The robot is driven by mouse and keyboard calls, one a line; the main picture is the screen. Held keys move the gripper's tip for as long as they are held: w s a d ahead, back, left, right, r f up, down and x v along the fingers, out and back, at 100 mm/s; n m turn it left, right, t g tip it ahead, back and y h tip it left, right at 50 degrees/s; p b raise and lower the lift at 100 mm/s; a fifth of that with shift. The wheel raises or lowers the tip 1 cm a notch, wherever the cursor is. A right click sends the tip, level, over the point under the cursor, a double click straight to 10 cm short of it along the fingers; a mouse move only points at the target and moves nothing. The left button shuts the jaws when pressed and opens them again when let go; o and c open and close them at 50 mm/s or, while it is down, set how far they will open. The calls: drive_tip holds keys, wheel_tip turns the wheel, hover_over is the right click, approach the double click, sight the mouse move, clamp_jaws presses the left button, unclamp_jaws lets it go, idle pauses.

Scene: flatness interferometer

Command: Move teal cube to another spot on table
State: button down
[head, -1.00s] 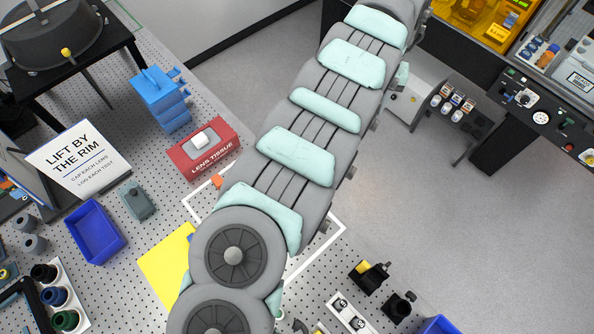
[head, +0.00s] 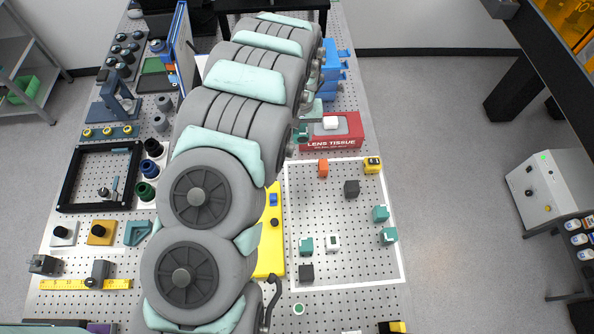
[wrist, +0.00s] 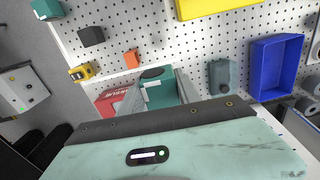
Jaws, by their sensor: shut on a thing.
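In the wrist view my gripper (wrist: 157,84) is shut on a teal cube (wrist: 154,95) with a pale patch, beside the red lens tissue box. In the head view my arm hides most of the gripper; a small teal piece shows at the arm's edge by that box, but I cannot tell if it is the held cube. Other teal blocks stand inside the white outline: two at its right side (head: 381,214) (head: 389,236) and one at its lower left (head: 306,246). A teal block also shows at the wrist view's top left (wrist: 46,9).
The white outline (head: 403,262) also holds dark blocks (head: 351,188), a white block (head: 333,243), an orange block (head: 323,168) and a yellow one (head: 373,165). The lens tissue box (head: 331,143) stands behind it. A blue bin (wrist: 276,63) and grey box (wrist: 222,76) are nearby. The outline's middle is bare.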

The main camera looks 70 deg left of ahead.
sight(296, 140)
drive_tip(key=shift+s+a+f, duration=0.15)
drive_tip(key=shift+s+f, duration=0.1)
drive_tip(key=shift+s, duration=0.3)
drive_tip(key=shift+f, duration=0.15)
drive_tip(key=shift+f+b, duration=1.25)
drive_tip(key=shift+b, duration=0.15)
drive_tip(key=shift+s+a+f+b, duration=0.1)
drive_tip(key=shift+a+f+b, duration=0.05)
drive_tip(key=shift+f+b, duration=0.45)
wheel_tip(296, 140, down, 11)
drive_tip(key=b, duration=0.3)
drive_tip(key=shift+f+p, duration=0.4)
drive_tip(key=shift+f, duration=2.05)
